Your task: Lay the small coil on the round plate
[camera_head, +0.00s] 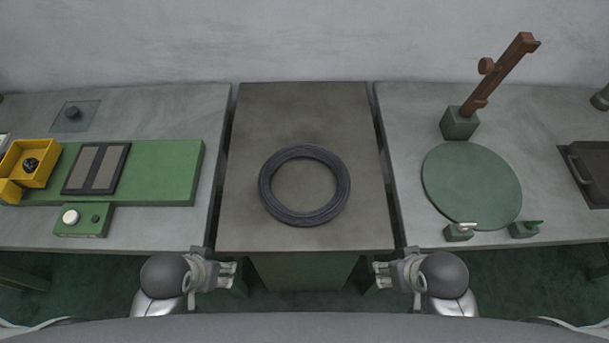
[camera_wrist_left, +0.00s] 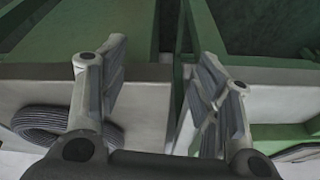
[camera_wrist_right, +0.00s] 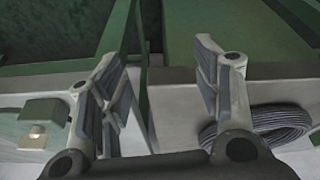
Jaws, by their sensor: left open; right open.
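A dark grey coil (camera_head: 266,188) lies flat on the middle table, around bare tabletop. Part of it also shows in the left wrist view (camera_wrist_left: 40,122) and in the right wrist view (camera_wrist_right: 262,122). A green round plate (camera_head: 471,183) lies on the right table. My left gripper (camera_head: 234,275) is open and empty, in front of the middle table's left front corner. My right gripper (camera_head: 377,275) is open and empty, in front of its right front corner. Both grippers are apart from the coil.
A brown post on a green block (camera_head: 459,124) stands behind the plate. Two small green blocks (camera_head: 458,233) (camera_head: 525,229) sit at its front edge. A dark tray (camera_head: 590,170) is at far right. The left table holds a green board (camera_head: 170,172) and yellow box (camera_head: 40,152). Narrow gaps separate the tables.

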